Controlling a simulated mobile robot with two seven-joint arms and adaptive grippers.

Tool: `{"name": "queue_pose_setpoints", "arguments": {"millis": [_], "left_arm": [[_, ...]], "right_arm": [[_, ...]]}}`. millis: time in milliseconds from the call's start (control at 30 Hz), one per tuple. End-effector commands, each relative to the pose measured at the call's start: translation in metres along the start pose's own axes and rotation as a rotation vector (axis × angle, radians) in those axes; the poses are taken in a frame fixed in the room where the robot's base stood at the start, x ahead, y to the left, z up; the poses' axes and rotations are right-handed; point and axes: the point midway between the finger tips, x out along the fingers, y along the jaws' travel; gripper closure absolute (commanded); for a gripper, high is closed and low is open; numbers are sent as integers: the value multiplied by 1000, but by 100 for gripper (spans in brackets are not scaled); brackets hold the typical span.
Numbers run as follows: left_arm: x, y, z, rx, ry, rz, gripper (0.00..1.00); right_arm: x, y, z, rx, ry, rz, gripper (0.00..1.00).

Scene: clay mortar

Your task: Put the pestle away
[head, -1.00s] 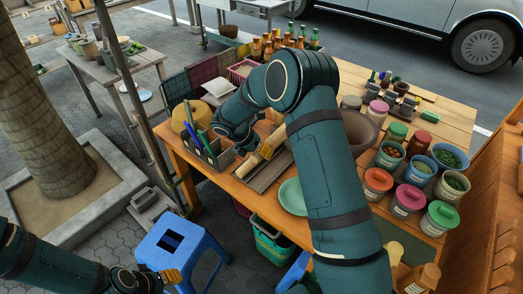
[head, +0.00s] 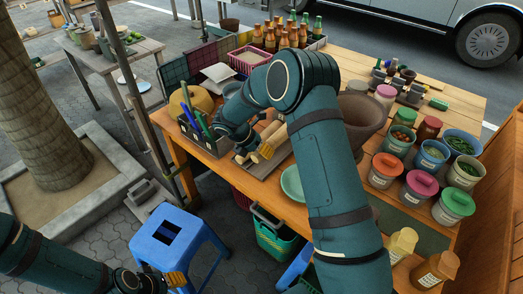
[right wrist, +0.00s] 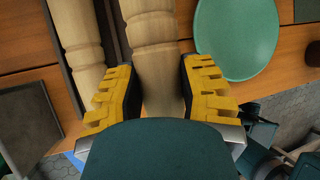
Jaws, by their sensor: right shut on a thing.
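The pestle (right wrist: 148,32) is a pale turned wooden piece. My right gripper (head: 264,151) is shut around it, and in the right wrist view the yellow fingers (right wrist: 158,95) sit on both sides of it. The pestle lies over a long dark tray (head: 283,153) on the table; I cannot tell whether it touches the tray floor. A second pale turned wooden piece (right wrist: 74,35) lies beside it, to the left in the wrist view. The brown clay mortar (head: 363,112) stands to the right, partly behind my right arm. My left gripper (head: 176,279) is low at left, away from the table.
A box with pens (head: 205,137) stands left of the tray. A green plate (head: 292,184) is close on its right. Lidded jars (head: 418,184) crowd the table's right side, bottles (head: 285,38) its back. A blue stool (head: 172,238) stands in front.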

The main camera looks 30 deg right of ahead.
Motion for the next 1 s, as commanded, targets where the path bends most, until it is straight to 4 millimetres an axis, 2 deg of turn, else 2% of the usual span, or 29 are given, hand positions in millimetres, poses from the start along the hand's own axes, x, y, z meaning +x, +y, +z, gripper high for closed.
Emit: {"name": "queue_pose_setpoints", "arguments": {"millis": [100, 500, 1000], "left_arm": [[12, -4, 3, 2, -5, 1, 53], [27, -10, 0, 3, 4, 0, 53], [30, -11, 0, 4, 7, 0, 53]], "right_arm": [[12, 4, -6, 1, -1, 1, 100], [40, 14, -22, 0, -2, 1, 100], [48, 15, -28, -4, 2, -1, 100]]}}
